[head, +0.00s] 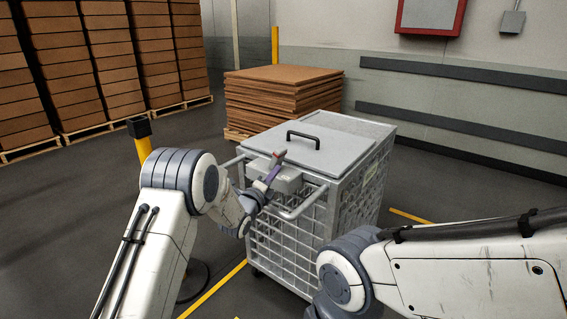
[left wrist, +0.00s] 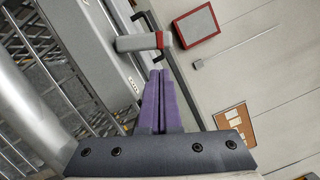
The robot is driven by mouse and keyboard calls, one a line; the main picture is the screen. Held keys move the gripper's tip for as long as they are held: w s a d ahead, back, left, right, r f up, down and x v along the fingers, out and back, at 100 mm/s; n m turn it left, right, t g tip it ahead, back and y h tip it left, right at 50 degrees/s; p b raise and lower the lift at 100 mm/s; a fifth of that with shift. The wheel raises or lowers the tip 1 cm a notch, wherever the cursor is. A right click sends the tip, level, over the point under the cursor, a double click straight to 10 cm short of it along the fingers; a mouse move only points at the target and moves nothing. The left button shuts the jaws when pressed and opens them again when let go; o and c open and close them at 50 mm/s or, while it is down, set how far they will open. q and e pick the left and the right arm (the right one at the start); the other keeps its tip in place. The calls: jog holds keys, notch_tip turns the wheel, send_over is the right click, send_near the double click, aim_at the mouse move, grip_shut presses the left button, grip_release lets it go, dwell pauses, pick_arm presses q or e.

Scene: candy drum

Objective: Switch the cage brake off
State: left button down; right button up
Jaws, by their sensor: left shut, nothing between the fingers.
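The wire cage (head: 262,240) has a grey lid with a black handle. On its front top edge is a grey box (head: 290,182) with a short grey and red lever (head: 279,156), which stands up and leans. In the left wrist view the lever (left wrist: 137,43) crosses just beyond the fingertips, with its red end (left wrist: 159,39) to the right. My left gripper (head: 273,173) has purple fingers, pressed together and empty, right by the lever. They also show in the left wrist view (left wrist: 158,76). I cannot tell whether they touch the lever. My right gripper is out of view.
A silver push bar (head: 304,202) juts from the cage front near my left gripper. A stack of brown sheets (head: 270,100) stands behind the cage. Stacked brown boxes (head: 110,60) on pallets fill the back left. A yellow post (head: 141,138) stands behind my left arm.

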aim_at(284, 176)
pick_arm(q)
jog(key=x, duration=0.6)
jog(key=shift+w+d, duration=0.2)
jog(key=shift+w, duration=0.1)
jog(key=shift+r, duration=0.1)
